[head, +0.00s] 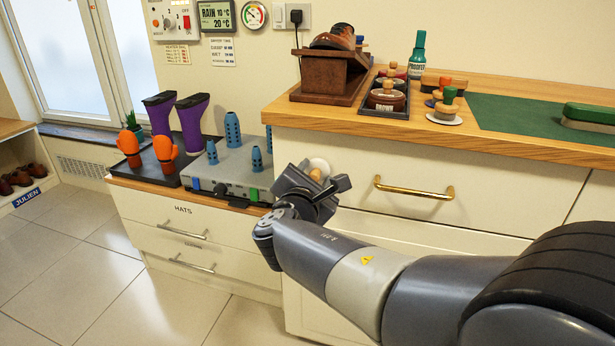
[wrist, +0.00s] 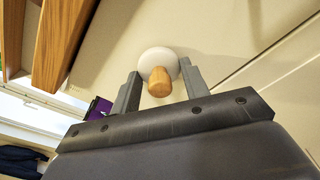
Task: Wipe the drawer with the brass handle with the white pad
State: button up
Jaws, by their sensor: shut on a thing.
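The drawer with the brass handle (head: 518,189) is a cream front below the wooden counter, and it is closed. Its brass handle (head: 414,188) runs level across the middle. My gripper (head: 312,180) is at the left part of this drawer front, left of the handle. It is shut on the wooden knob of the white pad (wrist: 158,62), a round disc that also shows in the head view (head: 319,165). The pad faces the drawer front (wrist: 225,35) and looks very close to it; I cannot tell whether it touches.
The wooden counter (head: 480,143) overhangs above my gripper. A lower cabinet left holds a grey boot dryer (head: 232,165) and drawers, one labelled HATS. Floor is clear at left.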

jog(key=shift+w+a, duration=0.1)
jog(key=a, duration=0.1)
jog(key=w+a, duration=0.1)
jog(key=a, duration=0.1)
jog(key=shift+w+a, duration=0.2)
jog(key=shift+a, duration=0.05)
jog(key=shift+f+v, duration=0.15)
jog(key=shift+v, duration=1.35)
jog(key=shift+f+v, duration=0.15)
jog(key=shift+v, duration=1.3)
jog(key=shift+a, duration=0.25)
jog(key=shift+p+v, duration=0.35)
jog(key=shift+v, duration=1.15)
jog(key=shift+f, duration=0.15)
